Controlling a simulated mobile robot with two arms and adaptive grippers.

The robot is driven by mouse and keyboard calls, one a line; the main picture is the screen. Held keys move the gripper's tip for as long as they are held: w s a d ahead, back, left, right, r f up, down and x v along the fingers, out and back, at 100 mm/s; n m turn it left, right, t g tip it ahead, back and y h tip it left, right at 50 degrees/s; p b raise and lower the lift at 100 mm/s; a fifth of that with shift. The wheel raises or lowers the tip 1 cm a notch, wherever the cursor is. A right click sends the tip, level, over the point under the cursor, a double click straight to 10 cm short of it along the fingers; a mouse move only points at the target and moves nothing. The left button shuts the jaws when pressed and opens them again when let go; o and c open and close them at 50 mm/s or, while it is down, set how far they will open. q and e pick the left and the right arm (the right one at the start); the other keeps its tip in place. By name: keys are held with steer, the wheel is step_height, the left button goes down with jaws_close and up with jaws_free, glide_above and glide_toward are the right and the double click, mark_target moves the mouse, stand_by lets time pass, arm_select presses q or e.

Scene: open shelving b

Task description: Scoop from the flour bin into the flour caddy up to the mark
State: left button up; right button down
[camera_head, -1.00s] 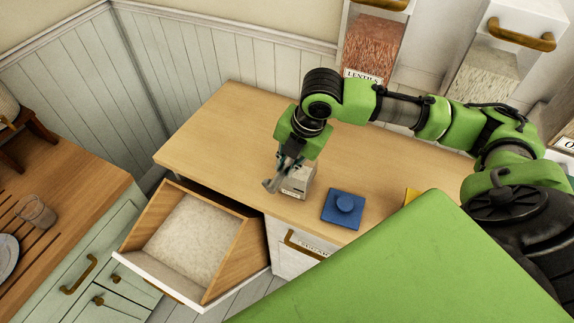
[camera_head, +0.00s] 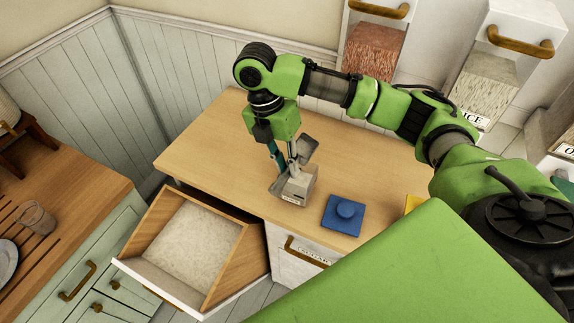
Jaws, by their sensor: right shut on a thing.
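The flour bin (camera_head: 152,267) is tilted open at the front of the counter, with a broad bed of pale flour (camera_head: 192,247) inside. The small flour caddy (camera_head: 309,195) stands upright on the counter with a label on its front. My right gripper (camera_head: 284,163) is just above the caddy, shut on a grey metal scoop (camera_head: 308,149). The scoop and fingers overlap the caddy's opening, so its fill level and mark cannot be read. A blue lid (camera_head: 344,214) with a round knob lies right of the caddy. My left gripper is not in view.
A closed bin with a brass handle (camera_head: 306,250) is below the counter. Clear bins of lentils (camera_head: 372,52) and rice (camera_head: 482,90) hang behind. A yellow item (camera_head: 413,203) is partly hidden by my green body. The counter's left part is clear.

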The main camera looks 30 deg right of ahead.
steer(key=shift+s+d+v, duration=0.15)
steer(key=shift+s+v, duration=0.05)
steer(key=shift+v, duration=0.75)
steer(key=shift+s+d+v, duration=0.1)
steer(key=shift+s+v, duration=0.05)
steer(key=shift+v, duration=0.85)
steer(key=shift+d+r, duration=0.1)
